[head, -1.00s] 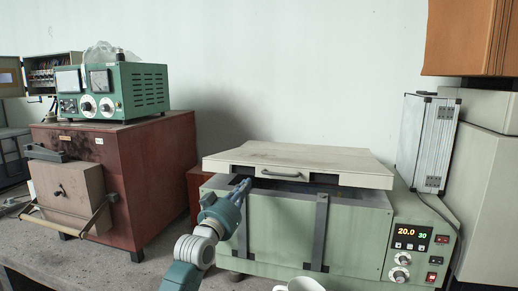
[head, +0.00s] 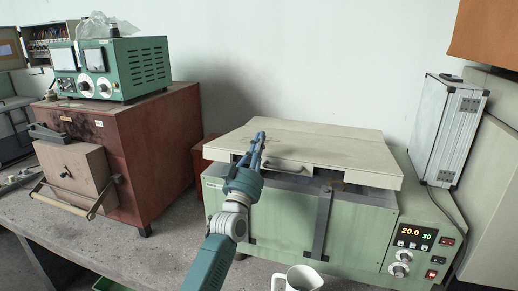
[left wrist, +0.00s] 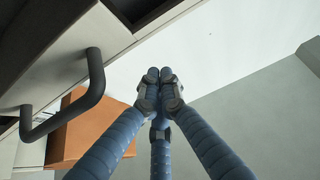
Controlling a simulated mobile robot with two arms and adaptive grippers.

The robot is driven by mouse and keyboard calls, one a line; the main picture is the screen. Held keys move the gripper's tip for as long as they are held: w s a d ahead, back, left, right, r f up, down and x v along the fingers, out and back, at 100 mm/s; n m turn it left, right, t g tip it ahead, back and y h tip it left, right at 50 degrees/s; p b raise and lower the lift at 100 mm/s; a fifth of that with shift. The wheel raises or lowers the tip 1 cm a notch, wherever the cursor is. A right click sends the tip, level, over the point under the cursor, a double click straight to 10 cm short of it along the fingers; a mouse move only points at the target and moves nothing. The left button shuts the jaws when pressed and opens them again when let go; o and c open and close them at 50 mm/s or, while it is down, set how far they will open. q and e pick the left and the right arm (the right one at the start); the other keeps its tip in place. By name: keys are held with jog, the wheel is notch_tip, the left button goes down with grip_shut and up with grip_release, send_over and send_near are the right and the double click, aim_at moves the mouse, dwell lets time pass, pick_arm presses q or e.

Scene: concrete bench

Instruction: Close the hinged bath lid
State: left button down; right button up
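The bath is a pale green box (head: 275,215) with a flat cream lid (head: 330,142). The lid lies over the box, nearly level, with a dark gap under its front edge. A handle (head: 287,168) is on the lid's front face; it also shows as a dark bar in the left wrist view (left wrist: 92,85). My left gripper (head: 259,138) points up in front of the lid's front edge, left of the handle, and hides part of that edge. Its fingertips are together in the left wrist view (left wrist: 160,76), with nothing seen between them. My right gripper is not in view.
A control panel (head: 412,250) is at the bath's right. A silver case (head: 447,130) stands behind it. A red-brown cabinet (head: 150,150) with a green meter box (head: 135,70) stands left. A white mug (head: 304,278) is in front. Bare bench lies front left.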

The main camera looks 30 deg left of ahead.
pick_arm(q)
notch_tip(320, 180, down, 12)
jog(key=s+t+b, duration=0.1)
jog(key=t+b, duration=0.1)
jog(key=b, duration=1)
jog(key=shift+s+d+r+b, duration=0.15)
jog(key=shift+s+d+b, duration=0.1)
jog(key=shift+s+b, duration=0.15)
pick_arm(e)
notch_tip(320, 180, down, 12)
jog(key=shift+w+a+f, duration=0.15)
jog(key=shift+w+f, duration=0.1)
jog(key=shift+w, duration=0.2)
pick_arm(q)
jog(key=shift+w, duration=0.1)
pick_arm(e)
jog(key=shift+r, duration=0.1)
